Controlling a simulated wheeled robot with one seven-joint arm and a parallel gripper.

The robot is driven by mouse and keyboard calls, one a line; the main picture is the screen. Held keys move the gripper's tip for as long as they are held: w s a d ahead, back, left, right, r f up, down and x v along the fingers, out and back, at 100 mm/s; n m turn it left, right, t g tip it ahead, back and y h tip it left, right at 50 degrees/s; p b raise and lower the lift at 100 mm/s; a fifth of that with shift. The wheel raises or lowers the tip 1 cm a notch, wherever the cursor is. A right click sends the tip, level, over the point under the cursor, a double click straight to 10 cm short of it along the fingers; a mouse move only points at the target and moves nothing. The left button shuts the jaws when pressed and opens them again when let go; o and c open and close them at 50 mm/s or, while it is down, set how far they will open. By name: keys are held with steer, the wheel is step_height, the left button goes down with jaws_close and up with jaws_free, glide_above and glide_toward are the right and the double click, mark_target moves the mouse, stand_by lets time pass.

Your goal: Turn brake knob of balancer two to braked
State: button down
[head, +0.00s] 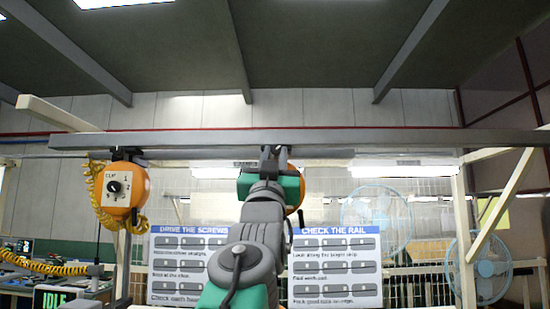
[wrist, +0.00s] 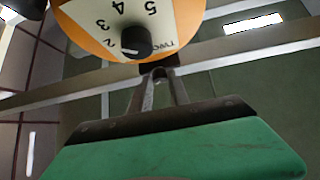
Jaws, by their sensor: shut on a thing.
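Balancer two is the orange housing at the top of the wrist view, with a cream dial plate (wrist: 180,22) marked TWO and numbers, seen upside down. A black round knob (wrist: 136,40) stands on that plate. My gripper (wrist: 160,73) has its fingertips close together just below the plate's edge, shut on a small piece there that fits the brake knob. The fingers mostly hide this piece, and its setting cannot be read. In the head view balancer two (head: 292,190) is mostly hidden behind my raised arm.
Another orange balancer (head: 136,185) with a dial and a yellow coiled hose hangs at left from the overhead rail (head: 350,140). Two instruction boards (head: 336,265) stand behind my arm. Two blue fans (head: 490,268) are at right. An IDLE display (head: 55,299) is at lower left.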

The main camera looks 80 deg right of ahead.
steer(key=m+g, duration=0.4)
steer(key=m, duration=0.1)
steer(key=w+m+g+y, duration=0.1)
steer(key=m+g, duration=0.2)
steer(key=shift+a+r, duration=0.2)
steer(key=shift+r, duration=0.15)
steer(key=m+g, duration=0.1)
steer(key=m+g+y+p, duration=0.1)
steer(key=m, duration=0.1)
steer(key=m+g+y+p, duration=0.1)
steer(key=m+g, duration=0.1)
steer(key=shift+w+r, duration=0.15)
steer(key=shift+r, duration=0.1)
steer(key=shift+m+g+y+p, duration=0.7)
steer(key=shift+m+g+y, duration=0.15)
steer(key=shift+m, duration=0.35)
steer(key=shift+a, duration=0.1)
steer(key=c, duration=1.2)
jaws_free()
steer(key=shift+f, duration=0.2)
steer(key=shift+c, duration=0.2)
steer(key=shift+w+f, duration=0.1)
steer(key=shift+f, duration=0.2)
steer(key=b+v, duration=0.4)
steer(key=v, duration=0.3)
steer(key=shift+a+r, duration=0.15)
steer(key=shift+a, duration=0.05)
